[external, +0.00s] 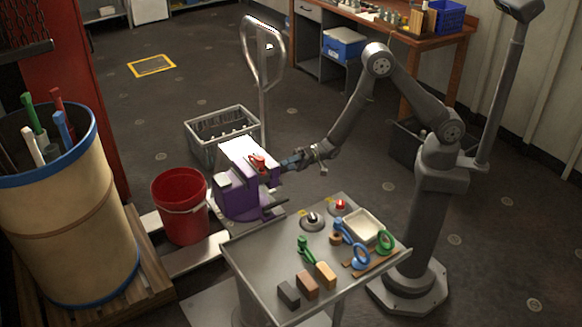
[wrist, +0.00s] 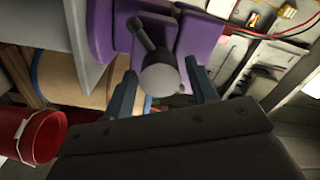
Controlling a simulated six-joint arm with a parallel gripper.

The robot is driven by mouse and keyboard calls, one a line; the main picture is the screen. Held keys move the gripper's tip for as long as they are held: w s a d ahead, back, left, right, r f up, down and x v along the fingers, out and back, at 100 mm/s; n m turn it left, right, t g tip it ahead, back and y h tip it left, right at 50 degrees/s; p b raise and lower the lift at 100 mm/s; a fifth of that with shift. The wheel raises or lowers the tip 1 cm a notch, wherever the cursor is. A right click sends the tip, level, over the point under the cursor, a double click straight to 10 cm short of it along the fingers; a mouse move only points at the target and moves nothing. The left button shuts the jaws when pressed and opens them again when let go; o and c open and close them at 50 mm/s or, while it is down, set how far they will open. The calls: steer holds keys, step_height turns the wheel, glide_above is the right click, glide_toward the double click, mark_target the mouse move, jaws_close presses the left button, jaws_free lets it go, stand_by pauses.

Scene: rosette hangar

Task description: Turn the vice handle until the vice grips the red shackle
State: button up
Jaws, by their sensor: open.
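The purple vice (external: 235,198) stands left of the small table, and its purple jaws also show at the top of the wrist view (wrist: 200,38). A small red piece, apparently the red shackle (external: 258,163), is at the vice's jaws; I cannot tell whether the jaws touch it. The grey vice handle (wrist: 147,40) ends in a round knob (wrist: 160,77). My gripper (external: 284,163) is close to the right side of the vice. In the wrist view my gripper (wrist: 163,88) is open, with its fingers to the left and right of the knob; I see no clear contact.
A red bucket (external: 181,208) stands left of the vice, and a grey crate (external: 213,152) behind it. The small metal table (external: 262,252) in front holds blocks, coloured shackles and a white tray (external: 377,226). A pallet jack handle (external: 263,90) rises behind the vice.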

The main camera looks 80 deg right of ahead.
steer(key=n, duration=0.5)
stand_by(0.3)
steer(key=c, duration=1)
steer(key=m, duration=1.4)
steer(key=shift+a, duration=0.1)
steer(key=shift+c, duration=0.2)
